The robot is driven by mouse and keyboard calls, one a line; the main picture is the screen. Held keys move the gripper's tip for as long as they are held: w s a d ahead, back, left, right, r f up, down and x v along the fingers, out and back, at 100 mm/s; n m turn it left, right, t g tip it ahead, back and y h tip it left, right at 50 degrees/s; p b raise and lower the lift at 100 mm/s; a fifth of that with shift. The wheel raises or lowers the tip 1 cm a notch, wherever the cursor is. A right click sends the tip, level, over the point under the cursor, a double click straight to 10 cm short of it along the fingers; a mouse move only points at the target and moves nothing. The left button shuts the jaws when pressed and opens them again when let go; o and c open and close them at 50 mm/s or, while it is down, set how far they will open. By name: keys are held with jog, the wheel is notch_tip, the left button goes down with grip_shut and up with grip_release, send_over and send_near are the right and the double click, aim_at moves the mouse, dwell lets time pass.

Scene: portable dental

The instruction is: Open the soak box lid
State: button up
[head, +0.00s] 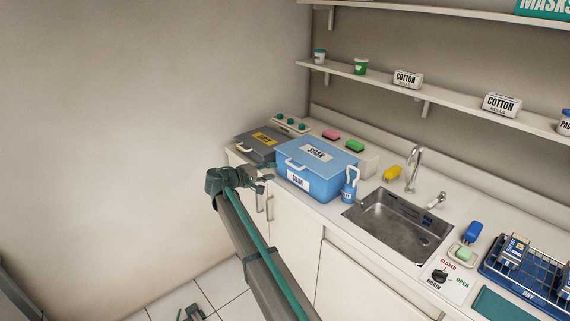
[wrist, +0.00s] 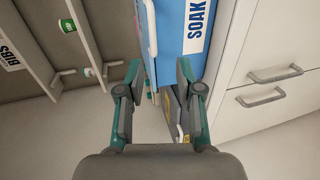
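The blue soak box (head: 323,184) stands on the counter left of the sink, with SOAK labels on its top and front. Its lid (head: 330,160) lies flat and closed, with a white handle (head: 295,164) at its front edge. The box (wrist: 178,40) and the white handle (wrist: 150,28) also show in the wrist view, beyond the fingers. My gripper (head: 268,179) is in front of the box at its left, apart from the handle in the head view. In the wrist view my gripper (wrist: 159,75) has its fingers spread, with nothing held between them.
A grey box (head: 250,149) with a yellow label sits left of the soak box. Pink and green sponges lie behind. A shelf (head: 440,95) runs above the counter.

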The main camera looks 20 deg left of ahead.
aim_at(291, 165)
jog(key=p+x, duration=0.1)
jog(key=x, duration=0.2)
jog(key=p+x, duration=0.1)
jog(key=x, duration=0.3)
jog(key=d+r+p+x, duration=0.1)
jog(key=x, duration=0.2)
jog(key=shift+w+d+p, duration=0.15)
jog(key=shift+w+p, duration=0.1)
jog(key=shift+p, duration=0.1)
jog(key=shift+c, duration=0.4)
grip_shut()
